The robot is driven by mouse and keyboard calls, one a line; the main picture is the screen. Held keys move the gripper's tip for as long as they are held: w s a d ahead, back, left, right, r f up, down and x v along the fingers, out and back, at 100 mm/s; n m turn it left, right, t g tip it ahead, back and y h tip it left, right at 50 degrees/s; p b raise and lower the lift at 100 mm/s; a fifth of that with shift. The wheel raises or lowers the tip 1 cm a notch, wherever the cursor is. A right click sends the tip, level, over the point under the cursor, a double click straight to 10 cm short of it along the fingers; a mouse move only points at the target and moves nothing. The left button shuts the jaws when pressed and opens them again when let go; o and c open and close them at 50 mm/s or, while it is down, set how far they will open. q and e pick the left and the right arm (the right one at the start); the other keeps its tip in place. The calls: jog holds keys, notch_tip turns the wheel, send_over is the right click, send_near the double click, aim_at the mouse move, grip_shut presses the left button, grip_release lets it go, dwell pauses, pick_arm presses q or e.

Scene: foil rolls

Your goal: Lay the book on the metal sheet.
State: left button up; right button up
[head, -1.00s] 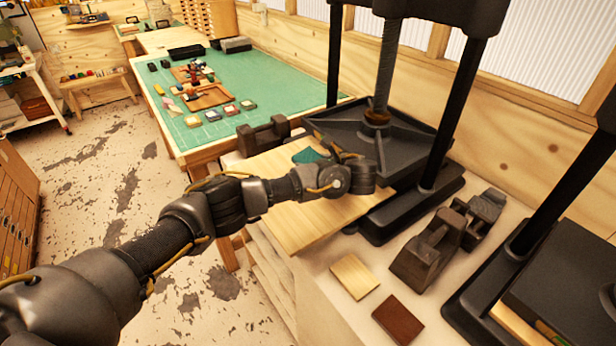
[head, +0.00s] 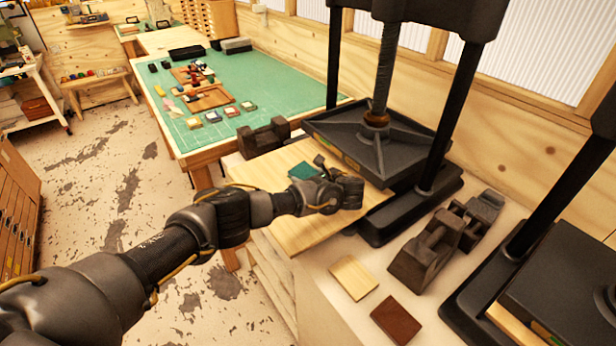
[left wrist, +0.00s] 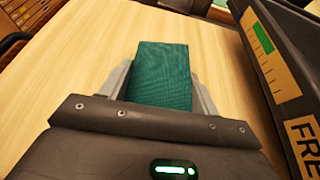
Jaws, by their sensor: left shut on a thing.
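The book (head: 304,171) is small with a teal cloth cover. I cannot make out a metal sheet in either view. My right gripper is not in view.
The black screw press (head: 385,148) stands just right of the gripper, and its labelled side (left wrist: 275,65) is close in the left wrist view. Dark weights (head: 428,252) and two small blocks (head: 354,277) lie to the right. A green-topped table (head: 270,90) is behind.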

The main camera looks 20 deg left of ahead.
pick_arm(q)
jog(key=shift+f, duration=0.15)
jog(key=o, duration=1.1)
